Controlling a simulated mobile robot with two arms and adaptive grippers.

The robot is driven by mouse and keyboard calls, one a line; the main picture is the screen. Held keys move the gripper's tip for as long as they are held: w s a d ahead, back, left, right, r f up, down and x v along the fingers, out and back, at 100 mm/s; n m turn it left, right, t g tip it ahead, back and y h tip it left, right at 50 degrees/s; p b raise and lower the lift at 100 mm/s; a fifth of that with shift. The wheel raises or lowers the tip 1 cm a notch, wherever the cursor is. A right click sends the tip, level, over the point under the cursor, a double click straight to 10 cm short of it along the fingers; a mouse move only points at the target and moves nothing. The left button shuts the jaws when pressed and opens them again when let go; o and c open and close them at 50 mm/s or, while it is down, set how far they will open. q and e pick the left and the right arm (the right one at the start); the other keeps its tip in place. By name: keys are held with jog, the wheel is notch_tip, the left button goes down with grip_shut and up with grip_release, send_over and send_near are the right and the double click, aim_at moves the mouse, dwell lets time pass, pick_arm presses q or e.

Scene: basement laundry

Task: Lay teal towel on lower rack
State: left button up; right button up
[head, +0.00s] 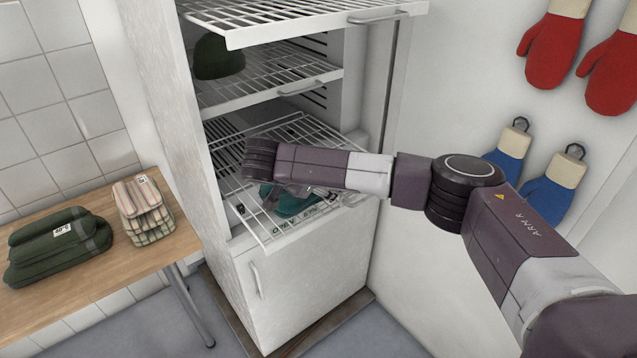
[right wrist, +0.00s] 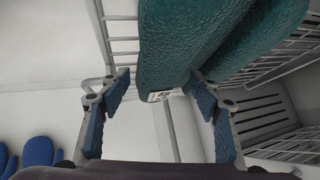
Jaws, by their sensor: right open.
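The teal towel (head: 291,203) lies on the pulled-out lower rack (head: 262,238) of the white cabinet, partly hidden by my right arm. In the right wrist view the towel (right wrist: 185,55) is folded, with a pale label at its edge. My right gripper (head: 308,192) is at the towel, coming in from the right. In the right wrist view its fingers (right wrist: 160,95) are spread apart, with the towel's near end beyond and partly between them. I cannot tell whether a finger touches it. My left gripper is not in view.
Wire racks above (head: 300,22) overhang the lower one, and a dark green item (head: 217,57) sits on the middle rack. A wooden table (head: 130,245) at left holds dark green towels (head: 60,243) and striped towels (head: 143,209). Red mitts (head: 553,50) and blue mitts (head: 548,200) hang at right.

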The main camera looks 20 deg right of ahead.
jog(key=shift+r, duration=0.2)
jog(key=b+v, duration=0.2)
jog(key=v, duration=1)
jog(key=shift+b, duration=0.4)
dwell(0.4)
